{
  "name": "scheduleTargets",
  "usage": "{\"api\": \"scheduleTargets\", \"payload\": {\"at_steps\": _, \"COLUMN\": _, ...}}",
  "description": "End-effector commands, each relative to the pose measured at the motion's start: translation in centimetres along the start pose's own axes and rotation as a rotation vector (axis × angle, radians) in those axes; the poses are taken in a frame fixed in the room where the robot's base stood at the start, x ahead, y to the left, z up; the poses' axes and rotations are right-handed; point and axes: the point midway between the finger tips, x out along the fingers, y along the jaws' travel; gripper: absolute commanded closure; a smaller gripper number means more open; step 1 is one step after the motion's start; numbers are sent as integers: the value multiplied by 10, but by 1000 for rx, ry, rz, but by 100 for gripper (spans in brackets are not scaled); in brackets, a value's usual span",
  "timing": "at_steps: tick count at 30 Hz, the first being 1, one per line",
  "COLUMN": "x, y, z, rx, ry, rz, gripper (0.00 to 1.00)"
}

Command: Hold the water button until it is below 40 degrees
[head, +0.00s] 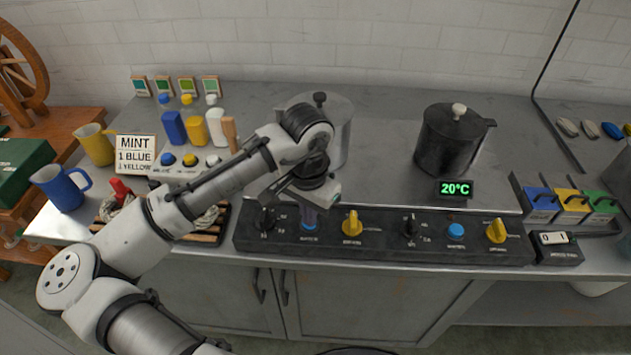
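The control panel (380,250) runs along the front of the counter. It carries two blue buttons, a left one (309,227) and a right one (456,230). My gripper (309,212) points down at the left blue button and its tips are at or just above it; I cannot tell whether they touch. Its fingers are too small to tell open from shut. A steel pot (341,130) stands behind my gripper, partly hidden by the arm. A dark pot (445,150) stands at the right, with a green display (455,189) reading 20°C before it. No readout shows for the steel pot.
Yellow knobs (352,223) and (496,231) and black knobs sit on the panel. Dye bottles (196,130) and a sign (136,154) reading MINT, 1 BLUE, 1 YELLOW stand at the left. Coloured boxes (540,205) stand at the right. The counter between the pots is clear.

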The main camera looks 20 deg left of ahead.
Motion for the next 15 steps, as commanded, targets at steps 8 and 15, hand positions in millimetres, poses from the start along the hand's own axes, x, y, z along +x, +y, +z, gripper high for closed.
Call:
{"api": "scheduleTargets", "payload": {"at_steps": 8, "x": 0, "y": 0, "z": 0, "rx": 0, "ry": -1, "rz": 0, "gripper": 100}}
{"api": "scheduleTargets", "payload": {"at_steps": 15, "x": -6, "y": 0, "z": 0, "rx": 0, "ry": -1, "rz": 1, "gripper": 100}}
